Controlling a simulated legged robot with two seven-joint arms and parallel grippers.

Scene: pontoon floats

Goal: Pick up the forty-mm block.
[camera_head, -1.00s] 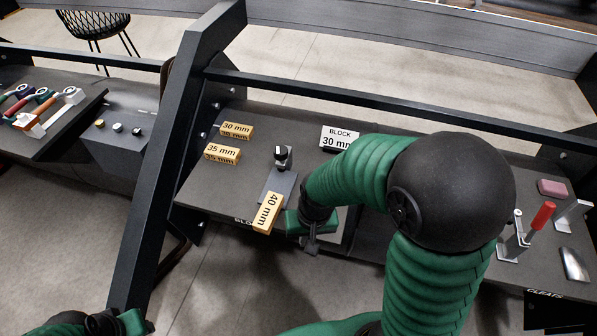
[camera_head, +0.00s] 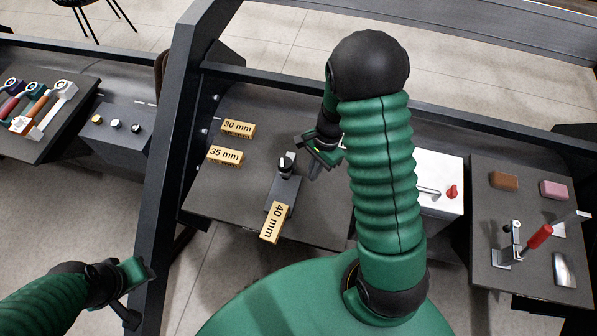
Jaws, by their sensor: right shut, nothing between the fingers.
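The forty-mm block (camera_head: 275,223) is a tan wooden block marked "40 mm". It rests at the front end of a grey fixture (camera_head: 281,190) with a black knob, and juts over the front edge of the dark board. My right gripper (camera_head: 315,172) is up and to the right of the block, apart from it, shut and empty. My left gripper (camera_head: 140,296) is low at the left, over the floor and far from the block; its finger gap is not clear.
The 30 mm block (camera_head: 238,129) and 35 mm block (camera_head: 226,156) lie at the board's left. A dark slanted post (camera_head: 172,150) stands left of them. At right are a white box with a red knob (camera_head: 451,192) and a board with a red-handled clamp (camera_head: 539,237).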

